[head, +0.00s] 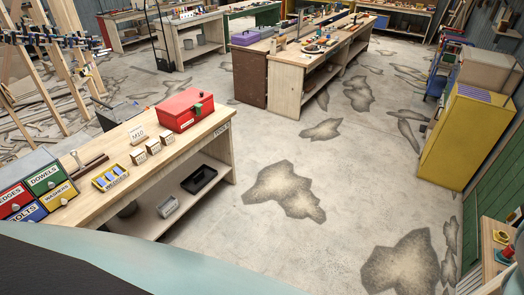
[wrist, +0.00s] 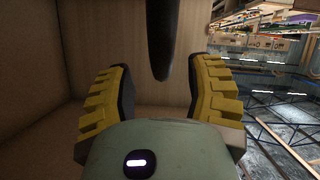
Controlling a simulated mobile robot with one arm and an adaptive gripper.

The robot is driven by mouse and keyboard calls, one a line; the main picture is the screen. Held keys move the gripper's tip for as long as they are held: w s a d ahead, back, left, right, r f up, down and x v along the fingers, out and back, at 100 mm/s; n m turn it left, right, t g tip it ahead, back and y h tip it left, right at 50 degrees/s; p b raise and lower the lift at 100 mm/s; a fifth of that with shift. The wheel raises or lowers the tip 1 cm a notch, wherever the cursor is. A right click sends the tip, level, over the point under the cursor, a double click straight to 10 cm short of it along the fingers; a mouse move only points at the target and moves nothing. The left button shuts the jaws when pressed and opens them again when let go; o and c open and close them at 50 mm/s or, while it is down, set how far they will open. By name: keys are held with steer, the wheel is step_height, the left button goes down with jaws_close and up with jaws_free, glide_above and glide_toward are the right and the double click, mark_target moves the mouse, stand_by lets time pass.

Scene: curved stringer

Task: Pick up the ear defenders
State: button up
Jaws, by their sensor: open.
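My gripper (wrist: 162,76) shows in the wrist view with its two yellow ribbed fingers apart. A dark, smooth, rounded thing (wrist: 160,35) comes down from the top edge of that view, with its lower end in line with the gap between the fingertips. Only part of it shows, so I cannot tell whether it is the ear defenders or whether it is within the gap. No finger visibly touches it. Pale wooden boards (wrist: 95,25) lie behind and beside it. I cannot make out ear defenders in the head view, and my gripper is not in it.
In the head view, a wooden bench (head: 105,206) at left carries a red toolbox (head: 185,110), labelled drawers (head: 47,180) and small boxes. A longer bench (head: 284,80) stands farther back. A yellow cabinet (head: 455,150) stands right. The stained floor (head: 235,265) between is clear.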

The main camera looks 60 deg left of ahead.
steer(key=x, duration=0.2)
steer(key=b+x, duration=0.1)
steer(key=x, duration=0.1)
steer(key=shift+a+r, duration=0.1)
steer(key=shift+a, duration=0.15)
steer(key=shift+w, duration=0.15)
steer(key=shift+o, duration=0.3)
jaws_close()
